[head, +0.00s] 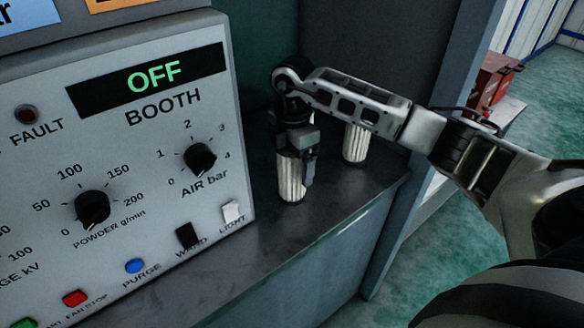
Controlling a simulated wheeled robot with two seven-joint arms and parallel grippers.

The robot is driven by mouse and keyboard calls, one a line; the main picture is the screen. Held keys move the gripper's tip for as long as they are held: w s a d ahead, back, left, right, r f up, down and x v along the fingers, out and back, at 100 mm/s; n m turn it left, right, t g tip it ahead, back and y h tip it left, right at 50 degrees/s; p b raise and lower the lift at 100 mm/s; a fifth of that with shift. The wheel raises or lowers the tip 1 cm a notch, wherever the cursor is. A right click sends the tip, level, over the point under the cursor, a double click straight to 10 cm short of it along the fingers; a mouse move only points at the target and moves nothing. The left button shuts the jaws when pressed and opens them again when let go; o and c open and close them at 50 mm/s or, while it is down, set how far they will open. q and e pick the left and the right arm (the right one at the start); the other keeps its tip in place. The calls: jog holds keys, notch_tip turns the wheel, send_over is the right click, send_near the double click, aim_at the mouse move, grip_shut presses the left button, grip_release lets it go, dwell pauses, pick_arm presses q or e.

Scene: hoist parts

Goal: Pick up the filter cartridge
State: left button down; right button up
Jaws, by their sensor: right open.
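Two white pleated filter cartridges stand upright on the dark metal bench. The nearer cartridge (291,181) is directly under my right gripper (297,165). That gripper points down, open, with its fingers at the cartridge's upper part; one finger shows along its right side. The cartridge's top is hidden by the gripper. The second cartridge (355,145) stands behind and to the right, its top partly hidden by my right arm. My left gripper is not in view.
A grey control panel (130,180) with knobs and an OFF display stands close on the left. The bench top (335,205) is clear in front of the cartridges. A grey post (435,80) rises at the right. A red box (492,80) sits farther back.

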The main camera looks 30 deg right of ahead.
jog(key=shift+f, duration=0.15)
jog(key=c, duration=1.3)
